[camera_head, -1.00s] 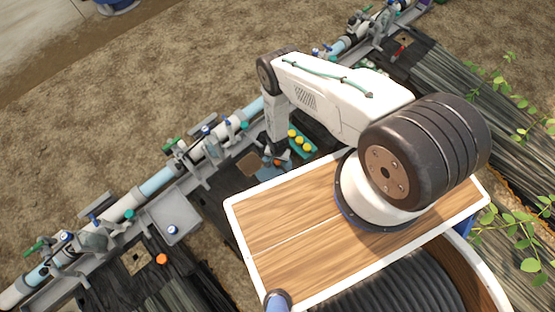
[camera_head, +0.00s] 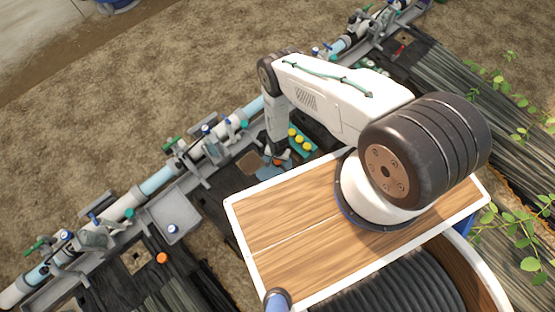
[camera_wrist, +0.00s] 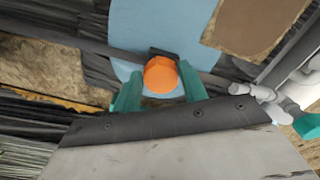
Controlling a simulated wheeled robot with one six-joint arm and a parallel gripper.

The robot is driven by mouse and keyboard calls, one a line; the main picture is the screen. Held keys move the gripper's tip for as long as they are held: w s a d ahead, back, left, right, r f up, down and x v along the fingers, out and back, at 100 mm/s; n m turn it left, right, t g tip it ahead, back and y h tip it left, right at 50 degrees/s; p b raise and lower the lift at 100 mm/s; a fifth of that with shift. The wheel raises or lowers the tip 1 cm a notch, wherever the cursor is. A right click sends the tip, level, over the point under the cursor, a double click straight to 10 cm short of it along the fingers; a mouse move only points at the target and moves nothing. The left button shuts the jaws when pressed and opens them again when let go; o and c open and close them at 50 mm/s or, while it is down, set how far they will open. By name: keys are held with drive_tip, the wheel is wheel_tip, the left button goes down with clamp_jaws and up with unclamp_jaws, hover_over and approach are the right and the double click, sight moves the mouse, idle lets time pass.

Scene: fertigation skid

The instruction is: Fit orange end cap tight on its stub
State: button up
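A small dark part (camera_wrist: 162,53) shows just behind the cap; the stub itself is hidden. In the head view my gripper (camera_head: 276,157) points down beside the pipe line, with a bit of the orange cap (camera_head: 278,162) at its tip. A light-blue patch (camera_wrist: 190,25) lies beneath the cap.
A second orange piece (camera_head: 162,258) is on the dark area at lower left. A green tray with yellow pieces (camera_head: 300,140) stands right beside my gripper. A brown square (camera_wrist: 255,25) lies near the cap. Pipes with valves (camera_head: 205,150) run diagonally past; a grey tray (camera_head: 175,222) is to the left.

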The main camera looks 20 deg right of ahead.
drive_tip(key=shift+f, duration=0.35)
idle(0.6)
drive_tip(key=c, duration=0.4)
drive_tip(key=shift+s+f+m, duration=0.1)
drive_tip(key=shift+m, duration=1.6)
